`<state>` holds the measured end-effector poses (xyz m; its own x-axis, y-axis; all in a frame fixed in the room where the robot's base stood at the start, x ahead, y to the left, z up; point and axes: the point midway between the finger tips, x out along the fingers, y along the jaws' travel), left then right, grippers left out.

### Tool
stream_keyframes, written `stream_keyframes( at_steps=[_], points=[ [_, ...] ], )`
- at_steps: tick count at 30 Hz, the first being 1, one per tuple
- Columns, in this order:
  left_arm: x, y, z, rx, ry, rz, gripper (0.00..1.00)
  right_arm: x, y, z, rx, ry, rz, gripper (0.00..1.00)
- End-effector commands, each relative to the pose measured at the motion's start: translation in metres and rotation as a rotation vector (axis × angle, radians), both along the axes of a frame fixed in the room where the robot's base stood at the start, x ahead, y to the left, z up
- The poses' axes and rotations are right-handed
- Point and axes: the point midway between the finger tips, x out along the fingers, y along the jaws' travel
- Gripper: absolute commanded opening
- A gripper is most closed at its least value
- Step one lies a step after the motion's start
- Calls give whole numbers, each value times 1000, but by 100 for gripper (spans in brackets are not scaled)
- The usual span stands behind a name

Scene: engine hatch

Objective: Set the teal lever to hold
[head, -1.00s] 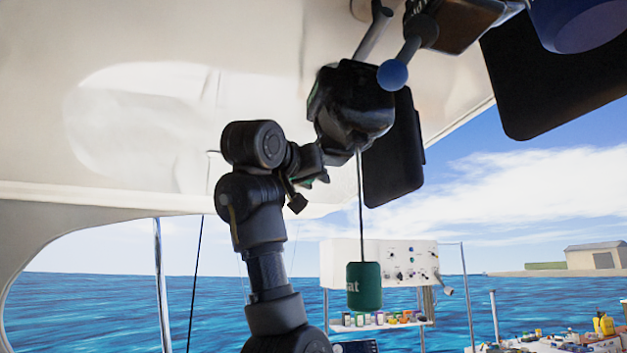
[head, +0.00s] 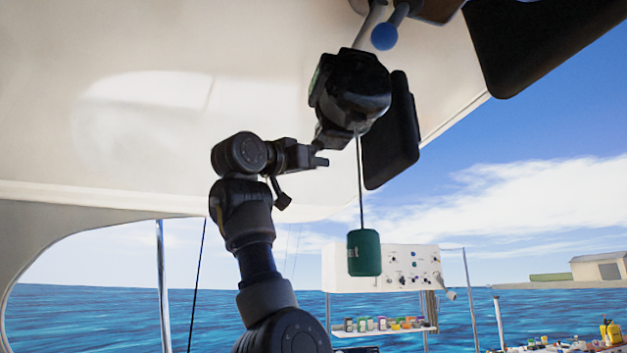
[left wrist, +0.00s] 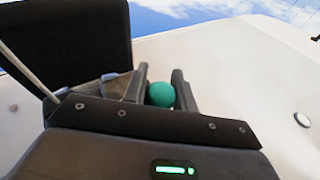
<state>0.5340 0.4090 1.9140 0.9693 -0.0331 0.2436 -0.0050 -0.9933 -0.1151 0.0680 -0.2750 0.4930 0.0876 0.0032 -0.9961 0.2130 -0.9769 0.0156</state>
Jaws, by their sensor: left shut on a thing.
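The teal lever's grey rod (head: 371,22) hangs from overhead at the top of the head view. Its round teal knob (left wrist: 161,94) shows in the left wrist view, between the two fingers of my left gripper (head: 350,85). The gripper is shut on this knob. In the head view the black gripper body hides the knob. A second grey lever with a blue ball knob (head: 384,37) hangs just right of the teal lever's rod. No position marks for the lever are readable. My right gripper is not in view.
A green float (head: 364,253) hangs on a thin line below my left gripper. A large dark panel (head: 550,45) fills the upper right. The pale canopy (head: 120,120) lies overhead at left. A white cabinet (head: 400,265) stands farther away.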

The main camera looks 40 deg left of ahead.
Motion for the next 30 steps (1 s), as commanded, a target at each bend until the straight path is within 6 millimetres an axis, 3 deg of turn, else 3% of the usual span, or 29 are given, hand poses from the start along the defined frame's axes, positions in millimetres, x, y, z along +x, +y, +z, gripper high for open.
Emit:
stream_keyframes(
  at_steps=[1, 8, 30],
  points=[
    [1, 1, -6, 27, -19, -23, 4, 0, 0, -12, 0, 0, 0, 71],
    [6, 6, 0, 154, -107, -111, 4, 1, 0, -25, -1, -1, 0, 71],
    [13, 11, 6, 300, -205, -209, 4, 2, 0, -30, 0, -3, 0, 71]
  ],
)
